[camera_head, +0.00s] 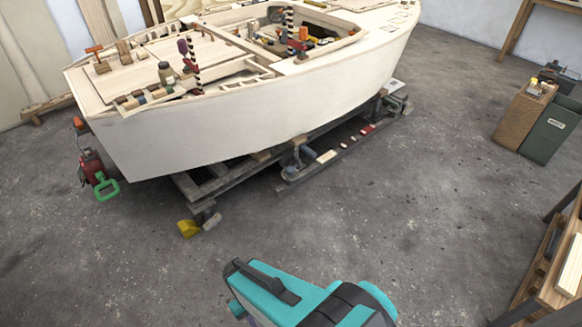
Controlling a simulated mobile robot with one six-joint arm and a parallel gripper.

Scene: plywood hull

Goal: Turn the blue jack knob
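A plywood boat hull (230,122) rests on a low grey cradle (215,183) in the upper middle. Under its near side stands a small grey-blue jack-like part (303,155), half in the hull's shadow. It is too small and dark to tell whether it bears a blue knob, and no clearly blue knob shows elsewhere. A green looped handle (106,187) is on a red fitting (91,165) at the hull's left end. My teal and black arm shows at the bottom middle, well apart from the hull. My gripper's fingers do not show.
A yellow block (188,228) lies on the floor by the cradle's near end. A wooden box (522,115) and a green bin (550,132) stand at the right. A wooden rack (545,270) is at the lower right. The grey floor (400,200) between is clear.

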